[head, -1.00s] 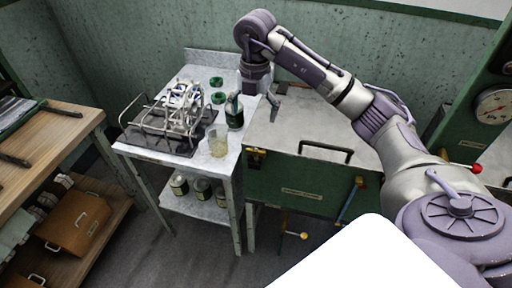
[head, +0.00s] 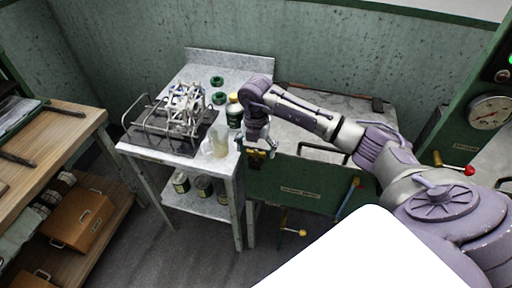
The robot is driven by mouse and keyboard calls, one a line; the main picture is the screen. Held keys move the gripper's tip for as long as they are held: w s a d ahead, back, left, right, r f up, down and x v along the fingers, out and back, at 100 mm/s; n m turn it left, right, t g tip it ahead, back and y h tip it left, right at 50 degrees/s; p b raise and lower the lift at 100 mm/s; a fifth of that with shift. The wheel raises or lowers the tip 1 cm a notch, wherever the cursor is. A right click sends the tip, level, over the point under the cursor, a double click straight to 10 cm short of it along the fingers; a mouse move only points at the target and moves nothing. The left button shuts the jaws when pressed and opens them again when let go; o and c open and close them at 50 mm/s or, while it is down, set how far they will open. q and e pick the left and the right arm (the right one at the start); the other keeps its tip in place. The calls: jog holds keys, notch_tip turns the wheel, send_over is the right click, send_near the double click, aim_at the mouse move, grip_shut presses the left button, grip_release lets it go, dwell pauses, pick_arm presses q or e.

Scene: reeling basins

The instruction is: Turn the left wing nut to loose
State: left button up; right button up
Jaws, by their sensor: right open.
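The left wing nut (head: 257,154) is a small brass-coloured piece at the upper left corner of the green basin's front. My right gripper (head: 259,146) points down right at it, with its open fingers at or around the brass piece. The fingers partly cover the nut, and I cannot tell whether they touch it. The green basin (head: 300,180) has a grey lid (head: 300,136) with a dark handle. My left gripper is not in view.
A white side table (head: 180,155) with a wire rack (head: 175,112), a glass beaker (head: 218,143) and a bottle (head: 235,110) stands close to the left of my right gripper. A blue lever (head: 348,198) and a red-knobbed lever (head: 468,170) stick out to the right.

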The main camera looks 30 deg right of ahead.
jog(key=c, duration=1.1)
jog(key=shift+c, duration=0.2)
